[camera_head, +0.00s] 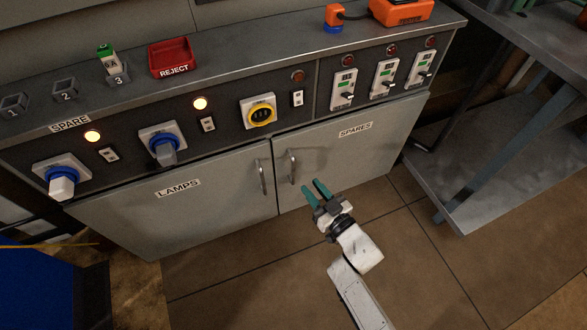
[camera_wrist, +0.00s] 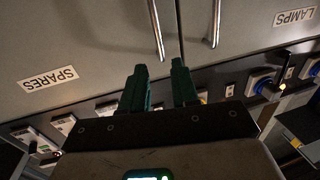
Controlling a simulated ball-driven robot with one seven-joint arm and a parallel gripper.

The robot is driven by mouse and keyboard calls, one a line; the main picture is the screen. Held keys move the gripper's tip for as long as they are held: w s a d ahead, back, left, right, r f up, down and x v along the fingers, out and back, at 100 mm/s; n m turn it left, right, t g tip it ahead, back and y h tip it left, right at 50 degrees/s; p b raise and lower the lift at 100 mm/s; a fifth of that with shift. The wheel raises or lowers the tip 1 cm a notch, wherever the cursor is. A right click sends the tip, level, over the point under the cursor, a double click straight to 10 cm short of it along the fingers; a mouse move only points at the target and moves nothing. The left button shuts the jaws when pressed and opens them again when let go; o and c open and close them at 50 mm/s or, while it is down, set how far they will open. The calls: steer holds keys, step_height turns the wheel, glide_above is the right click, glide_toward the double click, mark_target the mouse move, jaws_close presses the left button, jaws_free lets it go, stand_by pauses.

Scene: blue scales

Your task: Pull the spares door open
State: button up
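The grey spares door (camera_head: 335,160) is shut, on the right half of the cabinet front, with a "SPARES" label near its top. Its upright metal handle (camera_head: 292,166) is at the door's left edge. My gripper (camera_head: 315,190) has teal fingers, open and empty, just right of and below the handle in the head view, apart from it. In the wrist view, which is upside down, the spares handle (camera_wrist: 156,30) lies beyond the gap between the open fingers (camera_wrist: 160,72). The spares door (camera_wrist: 80,40) fills the upper left there.
The shut lamps door (camera_head: 180,205) with its own handle (camera_head: 262,177) adjoins on the left. Above is a panel with plugs, switches and lamps. A metal bench with a low shelf (camera_head: 470,180) stands at the right. The tiled floor (camera_head: 240,290) before the cabinet is clear.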

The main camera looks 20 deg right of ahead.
mark_target(294, 167)
steer(key=w+b, duration=0.1)
steer(key=w, duration=0.2)
steer(key=w+a+b, duration=0.1)
steer(key=w, duration=0.2)
steer(key=w+b, duration=0.2)
steer(key=w, duration=0.1)
steer(key=shift+a, duration=0.4)
steer(key=shift+w+a, duration=0.1)
steer(key=shift+w, duration=0.45)
steer(key=shift+c, duration=0.3)
jaws_close()
